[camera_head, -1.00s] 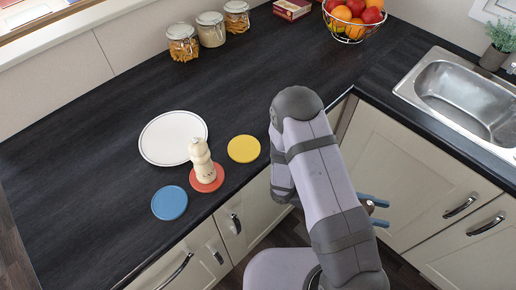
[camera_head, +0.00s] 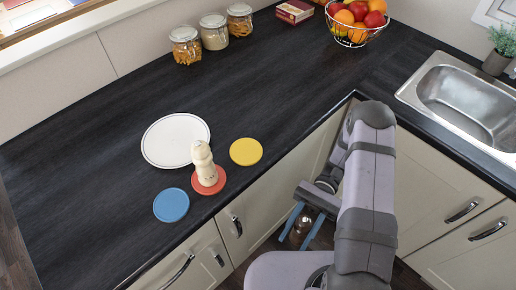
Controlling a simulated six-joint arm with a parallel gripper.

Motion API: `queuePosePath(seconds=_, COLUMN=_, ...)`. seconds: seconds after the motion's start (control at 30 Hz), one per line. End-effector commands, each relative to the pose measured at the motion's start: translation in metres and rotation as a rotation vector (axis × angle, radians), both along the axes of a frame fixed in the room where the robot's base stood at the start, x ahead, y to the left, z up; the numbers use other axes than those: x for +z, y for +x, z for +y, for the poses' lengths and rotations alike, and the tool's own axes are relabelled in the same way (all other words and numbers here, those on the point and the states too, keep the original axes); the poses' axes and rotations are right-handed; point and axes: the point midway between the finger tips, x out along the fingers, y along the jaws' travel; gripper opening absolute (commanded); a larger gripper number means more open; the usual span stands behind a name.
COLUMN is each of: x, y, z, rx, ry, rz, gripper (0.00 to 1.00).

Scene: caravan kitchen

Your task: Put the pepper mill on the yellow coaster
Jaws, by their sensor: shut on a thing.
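My gripper (camera_head: 300,228) has blue fingers and is shut on a dark brown thing with a rounded top (camera_head: 301,225), which looks like the pepper mill. It is in front of the counter's front edge, below and right of the coasters, and is partly hidden by the fingers. The yellow coaster (camera_head: 246,152) lies flat and empty on the dark counter, right of the white plate. A cream mill (camera_head: 204,162) stands upright on the red coaster (camera_head: 213,187), left of the yellow one.
An empty blue coaster (camera_head: 171,205) and a white plate (camera_head: 174,140) lie near the cream mill. Several jars (camera_head: 214,32) and a fruit bowl (camera_head: 357,36) stand at the back. A sink (camera_head: 470,100) is at the right. The counter behind the yellow coaster is clear.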

Motion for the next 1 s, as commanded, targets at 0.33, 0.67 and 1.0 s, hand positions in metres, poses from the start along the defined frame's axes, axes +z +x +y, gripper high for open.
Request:
queuePosePath(seconds=0.33, x=0.093, y=0.011, z=0.086, rx=-0.264, ry=0.000, rz=-0.002, gripper=0.00)
queuePosePath(seconds=0.67, x=0.211, y=0.045, z=0.172, rx=-0.598, ry=0.001, rz=-0.005, gripper=0.00)
queuePosePath(seconds=1.0, x=0.263, y=0.087, z=0.200, rx=-0.829, ry=0.001, rz=-0.002, gripper=0.00)
